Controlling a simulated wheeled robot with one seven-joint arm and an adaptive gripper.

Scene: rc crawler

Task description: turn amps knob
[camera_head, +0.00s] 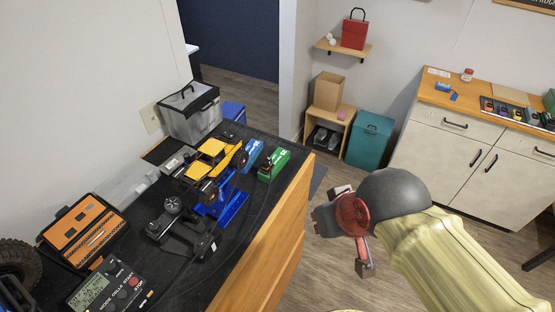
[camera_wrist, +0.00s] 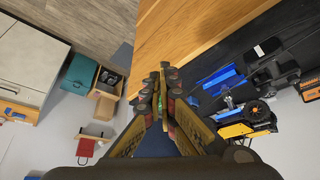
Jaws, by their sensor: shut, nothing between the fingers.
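A black control box (camera_head: 97,294) with a grey display, lettering and red knobs (camera_head: 134,281) lies on the black worktop (camera_head: 190,280) at the lower left of the head view. The words MODE, CELLS and START look to be printed on it. An amps label is too small to make out. My gripper (camera_head: 328,220) is to the right of the worktop, out past its wooden front and well away from the box. In the wrist view my gripper (camera_wrist: 164,70) has its fingertips together with nothing between them. The control box does not show in the wrist view.
A yellow crawler (camera_head: 213,148) on a blue stand (camera_head: 232,204), a dark chassis (camera_head: 172,226) and an orange tool case (camera_head: 85,232) crowd the worktop. A tyre (camera_head: 18,262) stands at the left edge. Open floor lies right of the wooden front (camera_head: 270,245).

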